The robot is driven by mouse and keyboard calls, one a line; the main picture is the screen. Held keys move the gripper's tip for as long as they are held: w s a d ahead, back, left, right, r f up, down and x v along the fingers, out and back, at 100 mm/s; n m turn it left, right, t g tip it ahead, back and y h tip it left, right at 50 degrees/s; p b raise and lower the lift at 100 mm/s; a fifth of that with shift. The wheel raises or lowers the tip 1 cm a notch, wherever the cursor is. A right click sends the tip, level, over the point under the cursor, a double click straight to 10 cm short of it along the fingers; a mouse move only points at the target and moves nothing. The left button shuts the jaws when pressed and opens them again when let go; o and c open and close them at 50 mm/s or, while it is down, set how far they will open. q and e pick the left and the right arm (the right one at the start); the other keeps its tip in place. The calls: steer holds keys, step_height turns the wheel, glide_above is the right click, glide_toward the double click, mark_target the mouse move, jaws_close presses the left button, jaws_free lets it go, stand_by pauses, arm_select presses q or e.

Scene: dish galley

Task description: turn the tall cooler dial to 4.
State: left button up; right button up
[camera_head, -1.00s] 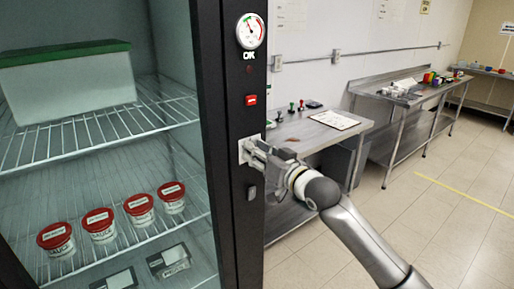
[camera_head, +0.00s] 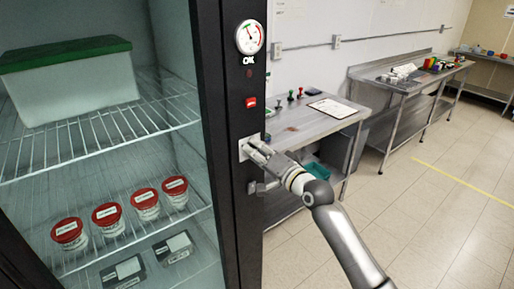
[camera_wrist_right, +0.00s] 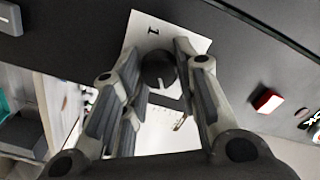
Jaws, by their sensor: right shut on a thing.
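The tall cooler (camera_head: 215,120) stands at the left with a dark frame and an open or glass front. Its dial (camera_wrist_right: 158,70) is a dark round knob on a white plate (camera_wrist_right: 140,30), seen in the right wrist view. One numeral, a 1, is readable on the plate; other marks are hidden or too small. My right gripper (camera_head: 252,150) is at the dial in the head view. In the right wrist view its fingers (camera_wrist_right: 160,75) are on either side of the knob, shut on it. The knob's pointer cannot be made out. My left gripper is not in view.
A round gauge (camera_head: 249,37) and a red switch (camera_head: 251,102) sit above the dial on the cooler's frame. Inside are a green-lidded box (camera_head: 70,85) and several red-lidded tubs (camera_head: 107,214). A steel table (camera_head: 300,128) stands close behind my right arm. The floor at the right is clear.

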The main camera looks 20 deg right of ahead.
stand_by(0.4)
steer(key=o, duration=1)
steer(key=v, duration=1.2)
